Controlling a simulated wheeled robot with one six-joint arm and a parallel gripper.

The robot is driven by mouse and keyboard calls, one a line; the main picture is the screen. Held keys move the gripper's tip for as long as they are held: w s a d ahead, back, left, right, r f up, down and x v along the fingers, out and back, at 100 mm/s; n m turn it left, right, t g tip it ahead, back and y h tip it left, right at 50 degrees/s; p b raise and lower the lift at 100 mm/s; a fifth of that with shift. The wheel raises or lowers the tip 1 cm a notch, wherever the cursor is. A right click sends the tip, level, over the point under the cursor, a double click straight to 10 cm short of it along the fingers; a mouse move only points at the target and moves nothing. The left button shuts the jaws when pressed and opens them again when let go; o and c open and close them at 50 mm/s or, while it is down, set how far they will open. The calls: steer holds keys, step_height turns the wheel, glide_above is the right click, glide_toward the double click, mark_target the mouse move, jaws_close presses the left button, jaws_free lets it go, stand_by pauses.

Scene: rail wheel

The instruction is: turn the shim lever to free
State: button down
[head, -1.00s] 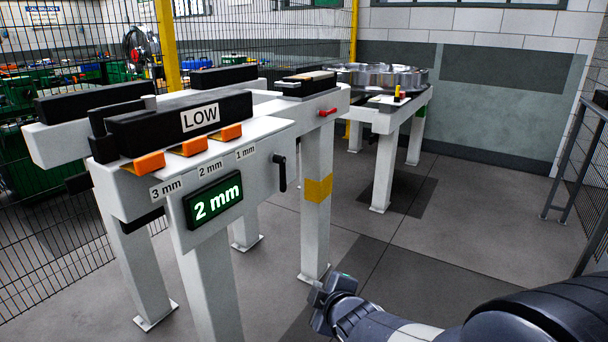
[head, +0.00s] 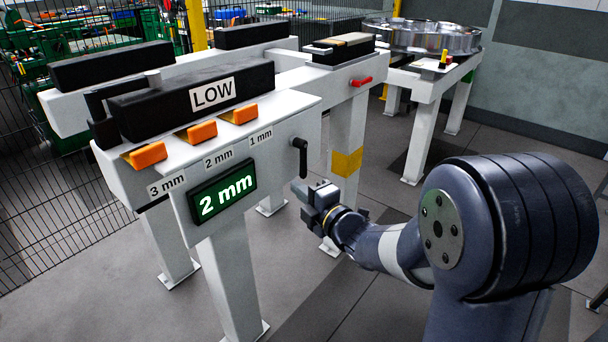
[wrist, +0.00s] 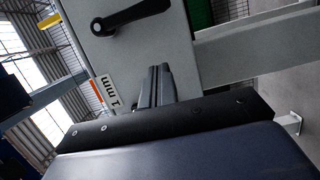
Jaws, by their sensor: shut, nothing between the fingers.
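The black shim lever (head: 301,158) is on the right end of the white front panel, its handle hanging straight down from its pivot. It also shows at the top of the wrist view (wrist: 132,14), close to the panel face. My gripper (head: 305,202) is just below and slightly right of the lever in the head view, apart from it. Its fingers (wrist: 157,86) are shut and empty. The panel has a green-lit display (head: 228,194) reading "2 mm" and a sign (head: 212,95) reading "LOW" on the black block above.
Three orange shim tabs (head: 202,131) stick out above labels 3 mm, 2 mm and 1 mm. A red handle (head: 362,81) is on the beam to the right. A second bench with a metal wheel (head: 425,37) stands behind. A mesh fence (head: 50,220) is at left.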

steer(key=x, duration=0.3)
steer(key=shift+w+a, duration=0.3)
steer(key=w+d, duration=0.2)
steer(key=shift+w+d+p, duration=0.4)
steer(key=shift+w+d+f+b, duration=0.1)
steer(key=shift+f+b, duration=0.15)
steer(key=shift+b, duration=0.55)
